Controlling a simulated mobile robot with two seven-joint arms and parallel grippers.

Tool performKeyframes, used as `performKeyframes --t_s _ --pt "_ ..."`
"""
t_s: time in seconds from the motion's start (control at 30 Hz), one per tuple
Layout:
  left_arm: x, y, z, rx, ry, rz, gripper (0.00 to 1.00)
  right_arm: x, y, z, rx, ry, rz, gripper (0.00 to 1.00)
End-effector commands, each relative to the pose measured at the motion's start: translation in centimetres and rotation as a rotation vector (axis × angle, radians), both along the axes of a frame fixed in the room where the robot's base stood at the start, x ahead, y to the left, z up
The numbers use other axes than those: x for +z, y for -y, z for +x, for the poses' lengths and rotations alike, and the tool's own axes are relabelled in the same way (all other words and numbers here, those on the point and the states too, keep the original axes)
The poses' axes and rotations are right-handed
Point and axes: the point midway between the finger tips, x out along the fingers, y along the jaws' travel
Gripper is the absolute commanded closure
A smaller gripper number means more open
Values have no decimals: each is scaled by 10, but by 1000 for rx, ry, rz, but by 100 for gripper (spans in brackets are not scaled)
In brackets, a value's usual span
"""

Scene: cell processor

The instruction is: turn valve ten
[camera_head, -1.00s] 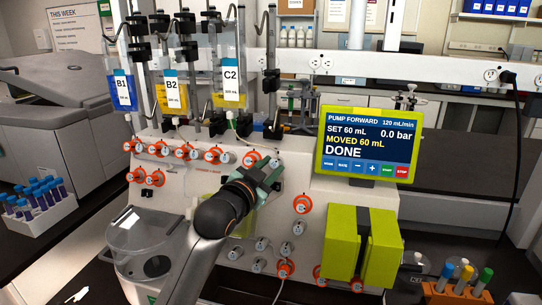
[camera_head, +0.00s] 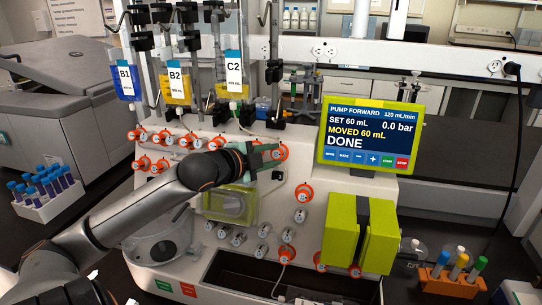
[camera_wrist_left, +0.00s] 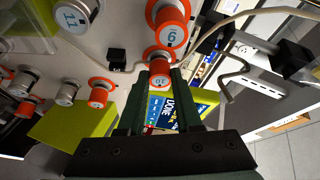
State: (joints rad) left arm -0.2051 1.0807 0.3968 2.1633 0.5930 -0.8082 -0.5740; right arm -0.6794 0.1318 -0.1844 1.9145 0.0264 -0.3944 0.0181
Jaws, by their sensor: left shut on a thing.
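My left gripper (camera_head: 268,157) reaches the front panel of the white cell processor from the left, at the right end of the upper valve row. It is shut on an orange-collared valve (camera_head: 283,152), partly hidden behind the fingers. In the left wrist view, the two dark green fingers (camera_wrist_left: 160,88) stand on either side of this valve (camera_wrist_left: 158,64). Its small grey face lies between the fingertips, and its number is hard to read there. A larger orange valve (camera_wrist_left: 170,35) shows just beyond it. My right gripper is not in view.
Several other orange valves (camera_head: 304,193) stick out of the panel close by. A pump screen (camera_head: 368,135) reads DONE at the right, above a lime-green block (camera_head: 340,230). Bags (camera_head: 232,75) hang above. A rack of coloured-cap tubes (camera_head: 450,282) stands at the lower right.

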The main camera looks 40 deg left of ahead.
Motion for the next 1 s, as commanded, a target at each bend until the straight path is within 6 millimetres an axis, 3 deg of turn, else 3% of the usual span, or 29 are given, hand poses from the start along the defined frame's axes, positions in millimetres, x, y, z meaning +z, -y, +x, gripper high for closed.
performKeyframes --t_s 0.73,0.77,1.0 --pt "2 -1 0 -31 -35 68 100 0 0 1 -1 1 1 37" --pt "2 -1 0 -30 -34 69 64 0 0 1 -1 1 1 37" --pt "1 -1 0 -31 -35 66 37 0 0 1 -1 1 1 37"
